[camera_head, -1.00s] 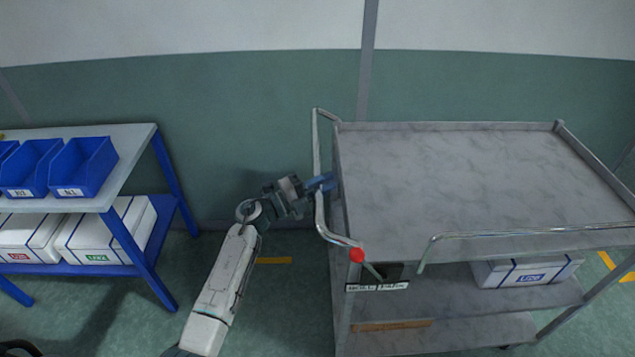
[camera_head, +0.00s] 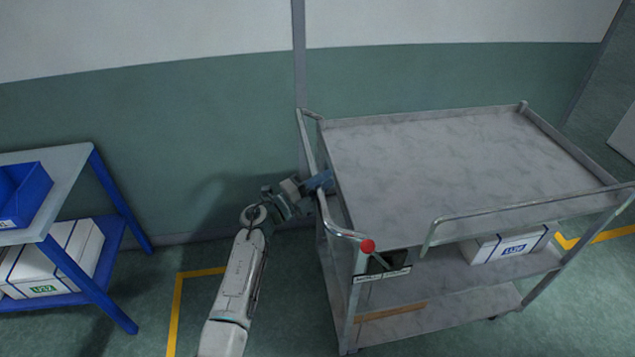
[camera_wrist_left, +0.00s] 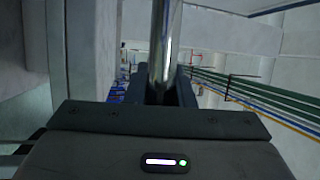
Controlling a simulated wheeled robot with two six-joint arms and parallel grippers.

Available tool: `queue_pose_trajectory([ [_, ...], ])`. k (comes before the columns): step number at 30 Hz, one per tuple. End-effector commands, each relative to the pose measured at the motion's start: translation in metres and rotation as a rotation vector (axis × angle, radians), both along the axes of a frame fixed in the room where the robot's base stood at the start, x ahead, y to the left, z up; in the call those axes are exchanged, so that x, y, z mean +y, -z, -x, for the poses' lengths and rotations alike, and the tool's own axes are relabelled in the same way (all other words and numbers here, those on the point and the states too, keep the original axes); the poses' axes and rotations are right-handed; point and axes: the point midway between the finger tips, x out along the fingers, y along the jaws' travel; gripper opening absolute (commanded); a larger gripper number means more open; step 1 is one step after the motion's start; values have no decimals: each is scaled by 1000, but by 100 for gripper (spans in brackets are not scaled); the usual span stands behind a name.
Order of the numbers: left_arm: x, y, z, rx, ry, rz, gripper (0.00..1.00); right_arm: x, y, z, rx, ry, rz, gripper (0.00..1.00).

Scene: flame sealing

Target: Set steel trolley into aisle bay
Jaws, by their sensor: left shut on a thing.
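The steel trolley (camera_head: 420,165) stands at the right of the head view, with an empty flat top and two lower shelves. Its push handle (camera_head: 306,140) is a bent metal bar on its left end. My left gripper (camera_head: 320,181) is shut on this handle bar. In the left wrist view the shiny bar (camera_wrist_left: 163,45) runs down between the fingers of my left gripper (camera_wrist_left: 165,85). Yellow floor lines (camera_head: 176,310) mark a corner left of the trolley. Another yellow line (camera_head: 610,234) shows on the right. My right gripper is not in view.
A blue-legged bench (camera_head: 60,165) with a blue bin (camera_head: 25,195) and white boxes (camera_head: 60,260) stands at the left. A white box (camera_head: 510,245) sits on the trolley's middle shelf. A green and white wall (camera_head: 150,140) runs close behind. Floor is clear between bench and trolley.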

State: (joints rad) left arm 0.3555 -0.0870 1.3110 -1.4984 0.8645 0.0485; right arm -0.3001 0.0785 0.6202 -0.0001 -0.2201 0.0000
Motion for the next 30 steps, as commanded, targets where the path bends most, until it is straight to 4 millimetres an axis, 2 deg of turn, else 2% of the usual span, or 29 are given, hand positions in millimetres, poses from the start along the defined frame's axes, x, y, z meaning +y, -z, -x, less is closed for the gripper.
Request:
queue_pose_trajectory([
  [9,-2,0,0,1,-1,2,0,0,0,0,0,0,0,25],
  [10,-2,0,0,1,-1,2,26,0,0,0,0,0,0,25],
  [12,-2,0,0,1,-1,2,39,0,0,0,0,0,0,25],
  [13,-2,0,0,1,-1,2,43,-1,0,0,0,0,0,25],
  [23,1,1,2,0,-1,1,43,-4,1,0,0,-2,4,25],
  [26,10,6,8,1,-2,1,43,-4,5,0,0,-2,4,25],
  [30,30,12,25,0,-3,-1,43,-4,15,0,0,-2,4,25],
])
